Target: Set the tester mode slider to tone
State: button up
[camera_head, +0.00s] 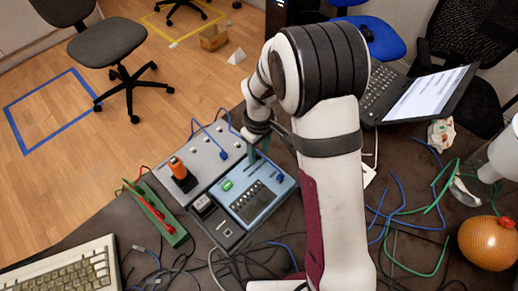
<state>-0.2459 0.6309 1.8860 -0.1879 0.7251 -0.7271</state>
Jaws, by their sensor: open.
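A tester with a light-blue face (262,209) lies on the dark table in the middle of the view. It has a green lit patch (227,185) and a dark panel with rows of small parts. A dark section with switches (212,217) adjoins it on the left. I cannot make out the mode slider or its labels at this size. My gripper (256,158) is over the tester's far edge, pointing down, open. I cannot tell whether the fingertips touch anything.
A grey panel with an orange-handled part (178,168) sits left of the tester. A green strip (157,214) with red leads is beside it. Loose cables, a laptop (422,98), a keyboard (68,271) and an orange round object (489,243) crowd the table.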

grip_shut()
dwell(1.4)
